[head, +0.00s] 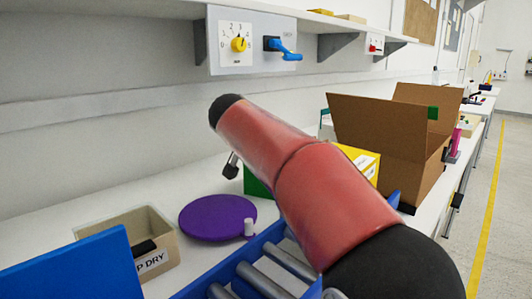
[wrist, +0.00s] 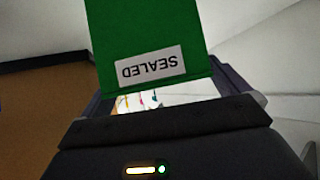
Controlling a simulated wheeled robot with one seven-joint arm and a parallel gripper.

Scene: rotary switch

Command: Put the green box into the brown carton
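The green box (head: 254,184) shows in the head view low behind my red arm, which hides most of it. In the wrist view the green box (wrist: 150,40) fills the top middle, its white "SEALED" label upside down. My gripper (wrist: 160,82) has one finger along each side of the box, and both seem to touch it. I cannot tell whether the box rests on the bench. The brown carton (head: 375,132) stands open at the right in the head view, flaps up, with a small green patch near its far flap. Its inside is hidden.
A yellow box (head: 361,160) stands between my arm and the carton. A purple disc (head: 217,216), a beige bin (head: 128,238) and a blue roller tray (head: 262,262) lie in front. A switch panel (head: 252,42) hangs on the wall above.

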